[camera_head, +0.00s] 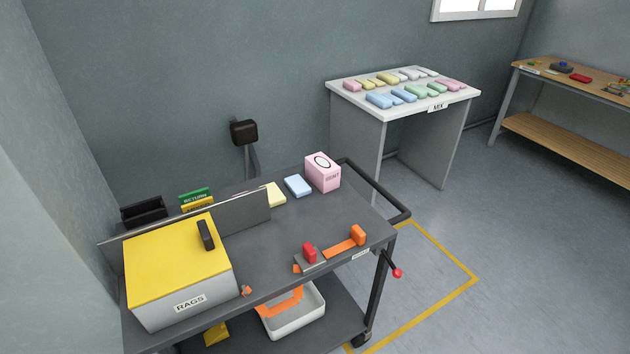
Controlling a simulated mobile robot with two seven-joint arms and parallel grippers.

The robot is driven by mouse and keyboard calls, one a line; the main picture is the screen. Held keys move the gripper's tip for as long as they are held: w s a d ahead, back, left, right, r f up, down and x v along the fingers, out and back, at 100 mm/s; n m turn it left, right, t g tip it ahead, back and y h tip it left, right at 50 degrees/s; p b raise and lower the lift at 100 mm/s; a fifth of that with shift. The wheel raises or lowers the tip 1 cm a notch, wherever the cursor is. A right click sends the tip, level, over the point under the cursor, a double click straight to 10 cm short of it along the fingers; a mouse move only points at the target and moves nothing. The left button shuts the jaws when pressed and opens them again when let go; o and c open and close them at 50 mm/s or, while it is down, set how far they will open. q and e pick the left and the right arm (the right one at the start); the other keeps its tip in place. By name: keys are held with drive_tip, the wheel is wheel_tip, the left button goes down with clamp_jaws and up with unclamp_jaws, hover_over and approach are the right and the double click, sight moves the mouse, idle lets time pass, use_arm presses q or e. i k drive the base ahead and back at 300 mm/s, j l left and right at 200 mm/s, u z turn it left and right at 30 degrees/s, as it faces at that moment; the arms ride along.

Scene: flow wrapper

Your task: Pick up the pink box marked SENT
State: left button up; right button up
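A pink box (323,173) stands upright on the grey cart (265,245), near its far right corner. It has a black oval ring on its front and a small label below that is too small to read. A light blue block (298,186) lies just to its left, with a small gap. Neither of my grippers shows in the head view, and nothing is seen touching the pink box.
A yellow-lidded RAGS bin (180,270) and an upright divider plate (205,228) fill the cart's left side. Red and orange clamps (310,253) sit at the front edge. A black handle rail (385,195) runs along the right. A white table (405,95) with several coloured packs stands behind.

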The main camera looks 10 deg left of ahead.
sight(321, 171)
drive_tip(key=u, duration=1.4)
drive_tip(key=l+u, duration=0.1)
drive_tip(key=u, duration=0.7)
drive_tip(key=l+u, duration=0.15)
drive_tip(key=u, duration=0.7)
drive_tip(key=k+l, duration=0.2)
drive_tip(key=l, duration=0.3)
drive_tip(key=k+l, duration=0.25)
drive_tip(key=l, duration=0.2)
drive_tip(key=k+l, duration=0.2)
drive_tip(key=l, duration=0.3)
drive_tip(key=k+l, duration=0.25)
drive_tip(key=l, duration=0.25)
drive_tip(key=k+l, duration=0.2)
drive_tip(key=l, duration=0.25)
drive_tip(key=k+l, duration=0.25)
drive_tip(key=l, duration=0.25)
drive_tip(key=k+l, duration=0.2)
drive_tip(key=l, duration=0.25)
drive_tip(key=k+l, duration=0.2)
drive_tip(key=l, duration=0.3)
